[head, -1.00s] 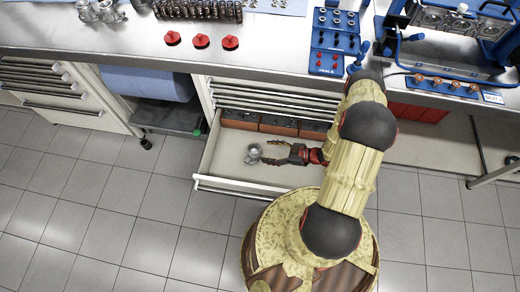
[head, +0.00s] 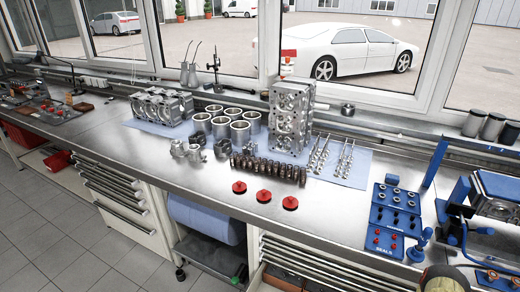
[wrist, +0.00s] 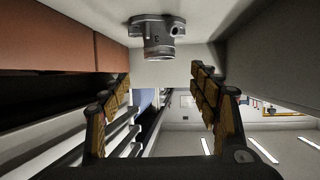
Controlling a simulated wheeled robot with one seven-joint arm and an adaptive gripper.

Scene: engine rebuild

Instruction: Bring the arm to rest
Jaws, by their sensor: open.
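My gripper (wrist: 158,78) shows in the wrist view with its two fingers spread apart and nothing between them. A grey metal flanged part (wrist: 158,36) sits on the pale drawer floor, just beyond the fingertips and apart from them. The wrist picture looks upside down, with the drawer floor at the top. In the head view, only a rounded piece of my arm shows at the bottom right edge; my gripper and the metal part are out of that picture.
Reddish-brown boxes (wrist: 62,38) stand beside the part in the open drawer (head: 256,272). The steel workbench (head: 330,205) carries engine parts, three red caps (head: 264,196), a blue seals rack (head: 395,215) and a blue stand (head: 455,200) near my arm.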

